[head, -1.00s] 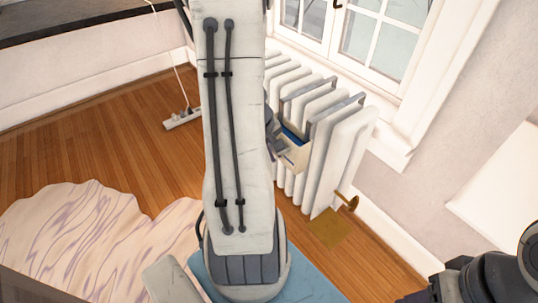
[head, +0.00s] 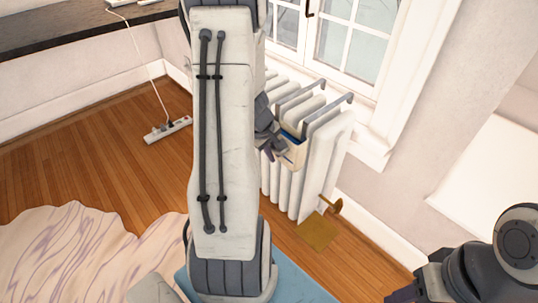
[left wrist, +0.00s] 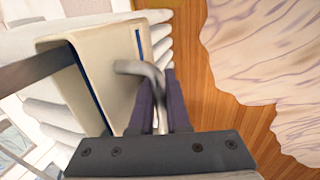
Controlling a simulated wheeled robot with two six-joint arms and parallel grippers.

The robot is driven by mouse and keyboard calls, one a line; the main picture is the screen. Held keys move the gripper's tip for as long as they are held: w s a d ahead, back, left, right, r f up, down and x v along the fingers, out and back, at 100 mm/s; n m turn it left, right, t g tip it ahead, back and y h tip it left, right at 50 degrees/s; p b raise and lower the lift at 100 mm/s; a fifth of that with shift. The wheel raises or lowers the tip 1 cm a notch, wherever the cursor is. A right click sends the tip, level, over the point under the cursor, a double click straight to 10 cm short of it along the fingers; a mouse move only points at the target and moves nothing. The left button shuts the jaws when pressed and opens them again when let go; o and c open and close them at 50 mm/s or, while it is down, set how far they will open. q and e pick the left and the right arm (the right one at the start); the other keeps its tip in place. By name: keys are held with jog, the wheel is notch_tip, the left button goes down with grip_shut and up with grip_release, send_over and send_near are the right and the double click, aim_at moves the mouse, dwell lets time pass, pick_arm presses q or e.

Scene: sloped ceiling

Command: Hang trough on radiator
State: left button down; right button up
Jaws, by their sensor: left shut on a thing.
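The trough (head: 294,155) is a small cream box with a blue inside and grey hanger bars. In the head view it is at the front side of the white radiator (head: 318,165), below the window. Its two grey bars (head: 330,109) reach across the radiator's top towards the wall; whether they rest on it I cannot tell. My left gripper (head: 270,142) is shut on the trough. In the left wrist view its fingers (left wrist: 160,105) close around a grey bent piece beside the cream trough wall (left wrist: 108,75). My right gripper (head: 405,293) is at the bottom right, its fingertips cut off.
A brass valve (head: 333,205) sticks out at the radiator's lower end, above a brass-coloured floor patch (head: 317,232). A power strip (head: 168,130) with a cable lies on the wooden floor. A pale patterned rug (head: 70,250) lies at lower left. My left arm hides the centre.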

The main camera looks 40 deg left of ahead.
aim_at(282, 160)
pick_arm(q)
jog(key=shift+w+d+f+p, duration=0.15)
jog(key=shift+w+p, duration=0.55)
jog(key=shift+w, duration=1.35)
notch_tip(282, 160, down, 6)
jog(key=b, duration=0.6)
jog(key=c, duration=0.8)
grip_release()
jog(key=shift+r, duration=0.2)
